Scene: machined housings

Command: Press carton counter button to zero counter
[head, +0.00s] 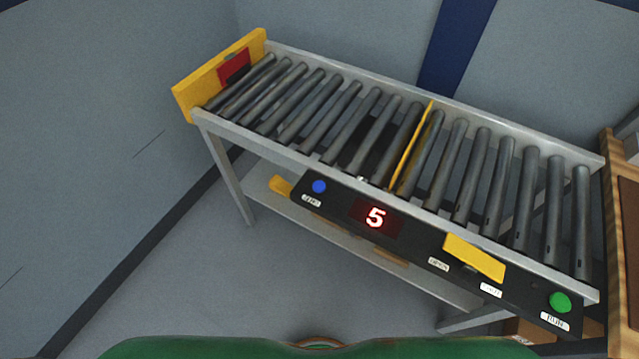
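A roller conveyor (312,158) with grey rollers stands ahead in the head view. A black control panel (418,226) runs along its near side. The red digital counter (376,217) on the panel reads 5. A round blue button (319,186) sits left of the counter, with a small white label under it that is too small to read surely. A round green button (560,302) is at the panel's right end, above a white label. A yellow plate (474,258) covers part of the panel between the counter and the green button. Neither of my grippers shows.
A yellow end stop (190,96) with a red patch closes the conveyor's far left end. A thin yellow divider (412,146) stands across the rollers. A wooden structure (612,215) is at the right edge. Open floor (215,270) lies at the left.

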